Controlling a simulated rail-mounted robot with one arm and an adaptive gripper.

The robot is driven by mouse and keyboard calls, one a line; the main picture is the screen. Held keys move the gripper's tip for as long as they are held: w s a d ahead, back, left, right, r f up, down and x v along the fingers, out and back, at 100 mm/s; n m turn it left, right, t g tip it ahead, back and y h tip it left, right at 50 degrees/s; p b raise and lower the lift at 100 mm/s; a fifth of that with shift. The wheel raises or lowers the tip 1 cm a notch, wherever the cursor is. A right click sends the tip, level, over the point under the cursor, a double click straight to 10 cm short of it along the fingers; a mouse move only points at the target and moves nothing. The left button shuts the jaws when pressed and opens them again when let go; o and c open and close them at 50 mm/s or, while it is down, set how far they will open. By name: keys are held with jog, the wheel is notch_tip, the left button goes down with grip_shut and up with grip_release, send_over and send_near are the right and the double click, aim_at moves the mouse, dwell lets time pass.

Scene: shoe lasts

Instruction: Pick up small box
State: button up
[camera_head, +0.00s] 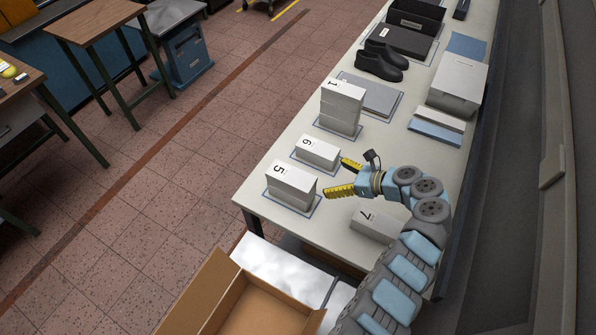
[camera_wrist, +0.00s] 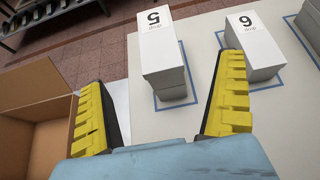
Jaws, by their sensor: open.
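Several small white numbered boxes stand on the long white table (camera_head: 265,208). The box marked 5 (camera_head: 291,183) is a stack at the near left, and the box marked 6 (camera_head: 318,152) stands just beyond it. The box marked 7 (camera_head: 374,225) lies near my arm, and a taller stack marked 1 (camera_head: 341,105) is farther back. My gripper (camera_head: 341,178) is open and empty, its yellow fingers pointing towards boxes 5 and 6. In the wrist view, box 5 (camera_wrist: 160,55) shows between the open fingers, ahead of them, and box 6 (camera_wrist: 252,50) is beyond the right finger.
An open cardboard box (camera_head: 240,300) stands below the table's near end, and also shows in the wrist view (camera_wrist: 45,120). Black shoes (camera_head: 382,60), a grey box (camera_head: 457,84) and a dark open box (camera_head: 414,18) occupy the far part of the table.

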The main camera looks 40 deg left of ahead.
send_near(292, 176)
jog(key=x, duration=0.5)
jog(key=shift+a, duration=0.15)
jog(key=shift+b+x, duration=0.95)
jog(key=shift+x, duration=1.65)
jog(key=shift+f, duration=0.1)
jog(key=c, duration=1.2)
